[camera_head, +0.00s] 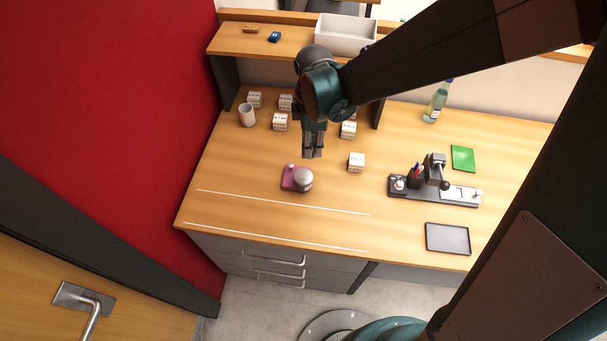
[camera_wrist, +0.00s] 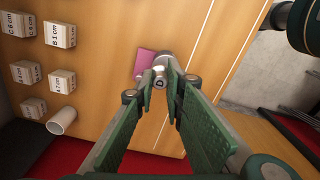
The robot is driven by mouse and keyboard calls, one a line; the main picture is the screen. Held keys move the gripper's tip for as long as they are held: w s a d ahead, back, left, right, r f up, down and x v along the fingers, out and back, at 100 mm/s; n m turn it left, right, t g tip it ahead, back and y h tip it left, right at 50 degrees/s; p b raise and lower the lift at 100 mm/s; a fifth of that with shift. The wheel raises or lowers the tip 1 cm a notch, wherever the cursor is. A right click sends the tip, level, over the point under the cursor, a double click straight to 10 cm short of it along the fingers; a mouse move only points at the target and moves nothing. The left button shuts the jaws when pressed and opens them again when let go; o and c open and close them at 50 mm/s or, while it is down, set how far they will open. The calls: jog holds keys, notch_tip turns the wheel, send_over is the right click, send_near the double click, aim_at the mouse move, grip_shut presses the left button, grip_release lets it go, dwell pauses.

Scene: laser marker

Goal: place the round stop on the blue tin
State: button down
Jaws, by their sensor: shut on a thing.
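My gripper (camera_head: 313,154) points down over the desk, just behind the pink pad in the head view. In the wrist view my gripper (camera_wrist: 159,84) is shut, its fingertips close together on a small grey round piece (camera_wrist: 159,83), which looks like the round stop. The fingers hide most of it. A small blue thing (camera_head: 274,36), likely the blue tin, lies on the raised back shelf, well away from my gripper. It does not show in the wrist view.
The pink pad (camera_head: 289,177) bears a silver cylinder (camera_head: 304,181) and a small pale knob. Several labelled blocks (camera_head: 357,161) and a white cup (camera_head: 247,115) stand around. A white bin (camera_head: 345,34) is on the shelf. A dark device (camera_head: 435,190) and a tray (camera_head: 447,239) are at right.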

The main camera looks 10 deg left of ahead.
jog(key=shift+s+a+r, duration=0.15)
jog(key=shift+s+a, duration=0.35)
jog(key=shift+s+a+r, duration=0.15)
jog(key=shift+s+a, duration=0.3)
jog(key=shift+s, duration=0.05)
jog(key=shift+f, duration=0.1)
send_over(304, 176)
jog(key=shift+f, duration=2.85)
jog(key=shift+f, duration=0.1)
jog(key=shift+f+p, duration=0.3)
jog(key=shift+f, duration=1.7)
jog(key=shift+f, duration=0.2)
jog(key=c, duration=2.4)
grip_release()
jog(key=shift+r, duration=0.1)
jog(key=shift+r, duration=0.2)
